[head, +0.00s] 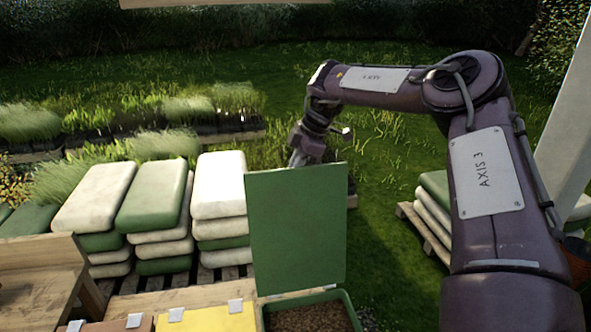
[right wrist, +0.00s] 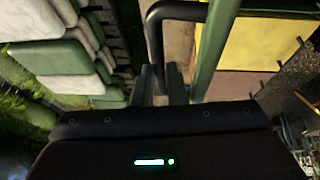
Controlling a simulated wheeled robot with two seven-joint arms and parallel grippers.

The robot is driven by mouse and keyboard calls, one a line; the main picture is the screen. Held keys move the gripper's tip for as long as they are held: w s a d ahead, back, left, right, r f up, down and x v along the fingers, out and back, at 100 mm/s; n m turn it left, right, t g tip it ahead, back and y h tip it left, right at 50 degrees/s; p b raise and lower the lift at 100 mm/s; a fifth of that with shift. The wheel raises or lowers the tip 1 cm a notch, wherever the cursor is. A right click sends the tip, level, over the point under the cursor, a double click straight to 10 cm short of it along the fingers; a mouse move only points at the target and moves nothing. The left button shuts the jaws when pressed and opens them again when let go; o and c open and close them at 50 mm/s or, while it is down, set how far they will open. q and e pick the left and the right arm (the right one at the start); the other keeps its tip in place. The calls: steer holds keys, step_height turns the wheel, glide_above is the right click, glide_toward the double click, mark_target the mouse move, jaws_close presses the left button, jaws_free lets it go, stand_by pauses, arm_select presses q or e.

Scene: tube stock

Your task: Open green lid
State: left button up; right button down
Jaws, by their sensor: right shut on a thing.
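The green lid (head: 297,225) stands upright at the back of a green-rimmed bin (head: 350,305), which is open and shows brown, grainy contents. My right gripper (head: 299,159) is at the lid's top edge, mostly behind it, so its fingertips are hidden in the head view. In the right wrist view, the gripper (right wrist: 163,78) is shut on a dark bent handle (right wrist: 155,38) beside the lid, which shows edge-on (right wrist: 214,50). My left gripper is not in view.
A yellow lid (head: 222,319) and an orange-brown lid (head: 118,325) lie flat left of the green bin. Stacks of white and green sacks (head: 152,200) stand on pallets behind. A wooden bench (head: 40,255) is at left. More sacks (head: 433,208) stand behind my right arm.

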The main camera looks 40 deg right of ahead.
steer(key=shift+r, duration=0.1)
steer(key=c, duration=1.5)
jaws_free()
steer(key=shift+o, duration=0.2)
steer(key=b+v, duration=0.2)
steer(key=v, duration=0.5)
steer(key=shift+d+r, duration=0.2)
steer(key=shift+r, duration=0.1)
steer(key=shift+s, duration=0.1)
steer(key=shift+a, duration=0.1)
